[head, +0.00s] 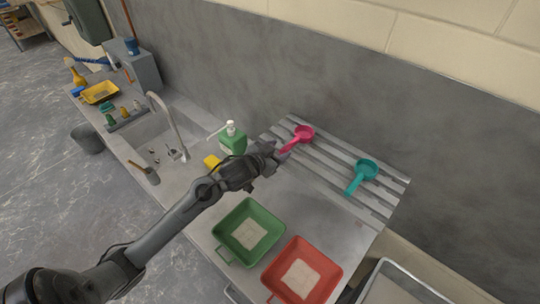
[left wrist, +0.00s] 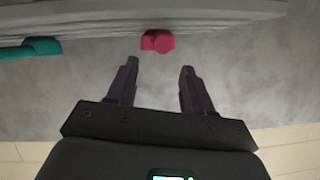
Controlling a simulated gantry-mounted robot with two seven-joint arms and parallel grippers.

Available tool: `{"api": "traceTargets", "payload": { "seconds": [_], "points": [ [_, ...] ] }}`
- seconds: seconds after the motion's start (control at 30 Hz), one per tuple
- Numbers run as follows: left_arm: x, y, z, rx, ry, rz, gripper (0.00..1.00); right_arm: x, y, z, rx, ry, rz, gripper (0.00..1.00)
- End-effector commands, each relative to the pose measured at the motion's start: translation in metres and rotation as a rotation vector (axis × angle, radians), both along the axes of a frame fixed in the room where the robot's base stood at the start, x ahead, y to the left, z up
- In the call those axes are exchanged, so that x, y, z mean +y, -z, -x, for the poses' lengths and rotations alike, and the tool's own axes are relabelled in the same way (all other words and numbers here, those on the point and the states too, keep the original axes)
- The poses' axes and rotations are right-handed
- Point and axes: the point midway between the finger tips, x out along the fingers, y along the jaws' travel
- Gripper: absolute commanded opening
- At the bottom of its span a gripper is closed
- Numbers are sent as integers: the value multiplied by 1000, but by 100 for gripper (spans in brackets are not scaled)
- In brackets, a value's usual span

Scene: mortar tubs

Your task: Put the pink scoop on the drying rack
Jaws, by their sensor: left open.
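The pink scoop (head: 304,132) lies on the slatted drying rack (head: 334,151), near its left end, with its handle toward my left gripper. My left gripper (head: 272,153) is open beside the handle end in the head view. In the left wrist view my left gripper (left wrist: 160,66) has its fingers apart with nothing between them. The pink scoop (left wrist: 158,41) shows just past the fingertips there, apart from them. A teal scoop (head: 364,170) lies on the rack to the right; it also shows in the left wrist view (left wrist: 35,48). My right gripper is not in view.
A green tub (head: 226,242) and a red tub (head: 326,287) stand in front of the rack. A green soap bottle (head: 233,141) stands left of my gripper, by the sink (head: 150,132). A grey wall (head: 400,100) rises behind the rack.

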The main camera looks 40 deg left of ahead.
Motion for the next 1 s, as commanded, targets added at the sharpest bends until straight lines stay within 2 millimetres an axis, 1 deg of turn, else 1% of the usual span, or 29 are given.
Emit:
{"api": "traceTargets", "payload": {
  "seconds": [0.03,0.1,0.27,0.37,0.47,0.5,0.57,0.6,0.67,0.7,0.77,0.8,0.9,1.0],
  "points": [
    [-1,-2,8,0,1,-1,51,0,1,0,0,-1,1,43],
    [-3,-7,18,-1,2,-2,51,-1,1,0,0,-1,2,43],
    [-5,-11,33,4,1,1,51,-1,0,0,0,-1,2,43],
    [-14,1,47,42,-2,1,51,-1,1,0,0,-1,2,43],
    [-33,31,73,138,-8,2,51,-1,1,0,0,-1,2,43],
    [-43,47,89,194,-12,3,51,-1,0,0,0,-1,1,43],
    [-60,72,116,289,-12,8,51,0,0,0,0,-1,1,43],
    [-73,88,136,359,-9,11,51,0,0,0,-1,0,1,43],
    [-91,107,168,462,-1,21,51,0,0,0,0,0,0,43],
    [-102,118,189,530,6,28,51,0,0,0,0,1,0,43],
    [-119,130,219,625,21,43,51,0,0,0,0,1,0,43],
    [-128,136,237,681,32,54,51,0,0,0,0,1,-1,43],
    [-147,144,273,793,61,77,51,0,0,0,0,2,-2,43],
    [-158,147,294,859,79,93,51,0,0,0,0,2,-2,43]
  ]
}}
